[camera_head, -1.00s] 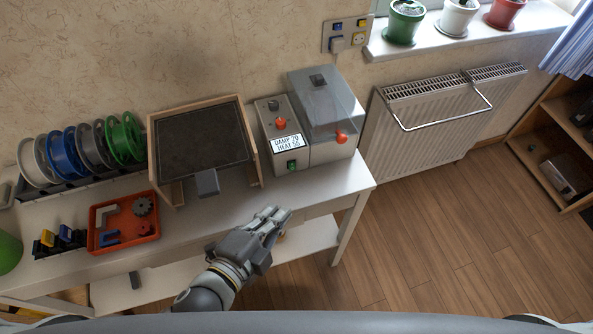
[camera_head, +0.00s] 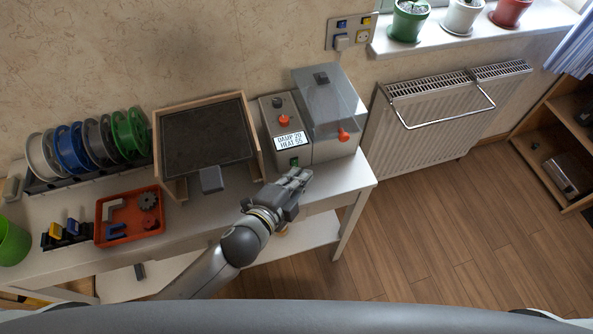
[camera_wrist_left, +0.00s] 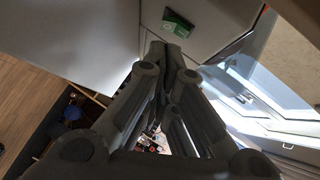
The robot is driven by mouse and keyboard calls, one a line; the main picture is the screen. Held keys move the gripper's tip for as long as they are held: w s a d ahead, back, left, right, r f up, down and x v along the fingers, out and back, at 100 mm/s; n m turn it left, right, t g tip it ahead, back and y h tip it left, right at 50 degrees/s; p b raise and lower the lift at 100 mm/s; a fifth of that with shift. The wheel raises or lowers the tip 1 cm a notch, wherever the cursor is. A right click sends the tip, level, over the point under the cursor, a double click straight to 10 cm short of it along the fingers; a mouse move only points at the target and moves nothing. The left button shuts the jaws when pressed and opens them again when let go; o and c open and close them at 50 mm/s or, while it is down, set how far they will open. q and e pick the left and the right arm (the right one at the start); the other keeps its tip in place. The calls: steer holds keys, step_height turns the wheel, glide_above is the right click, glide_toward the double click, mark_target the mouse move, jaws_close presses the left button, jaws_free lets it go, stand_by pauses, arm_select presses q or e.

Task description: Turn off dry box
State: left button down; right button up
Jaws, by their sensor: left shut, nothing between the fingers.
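The dry box (camera_head: 334,112) stands at the right end of the white table, with a clear lid and a grey control panel. Its panel carries a red-orange knob (camera_head: 284,120), a display (camera_head: 289,140) reading "DAMP 20 HEAT 55" and a green switch (camera_head: 294,162) low on the front. My left gripper (camera_head: 302,174) is shut and empty just in front of the box, close below the switch. In the left wrist view the green switch (camera_wrist_left: 178,24) shows just beyond the shut fingertips (camera_wrist_left: 160,48); I cannot tell whether they touch. My right gripper is not in view.
A dark-bedded wooden-framed unit (camera_head: 208,140) stands left of the box. A red tray (camera_head: 128,232) with small parts and several filament spools (camera_head: 72,148) are farther left. A wall socket panel (camera_head: 352,32) is behind, a radiator (camera_head: 425,125) at right. The right floor is clear.

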mark_target(295, 163)
arm_select(q)
steer(key=shift+w+a+f, duration=0.25)
steer(key=shift+w+f, duration=0.1)
steer(key=shift+w, duration=0.35)
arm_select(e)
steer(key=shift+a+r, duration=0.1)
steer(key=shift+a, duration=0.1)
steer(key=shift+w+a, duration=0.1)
arm_select(q)
steer(key=shift+f, duration=0.15)
steer(key=m+t+b, duration=0.1)
steer(key=b, duration=0.3)
steer(key=f+t+b, duration=0.1)
steer(key=b, duration=0.2)
steer(key=shift+w+a+f+m+b, duration=0.15)
steer(key=shift+w+f+m+b, duration=0.15)
steer(key=shift+m+b, duration=0.1)
steer(key=shift+t+h+b, duration=0.3)
steer(key=shift+t+b, duration=0.2)
steer(key=shift+b, duration=0.2)
steer(key=shift+r, duration=0.2)
steer(key=shift+a, duration=0.1)
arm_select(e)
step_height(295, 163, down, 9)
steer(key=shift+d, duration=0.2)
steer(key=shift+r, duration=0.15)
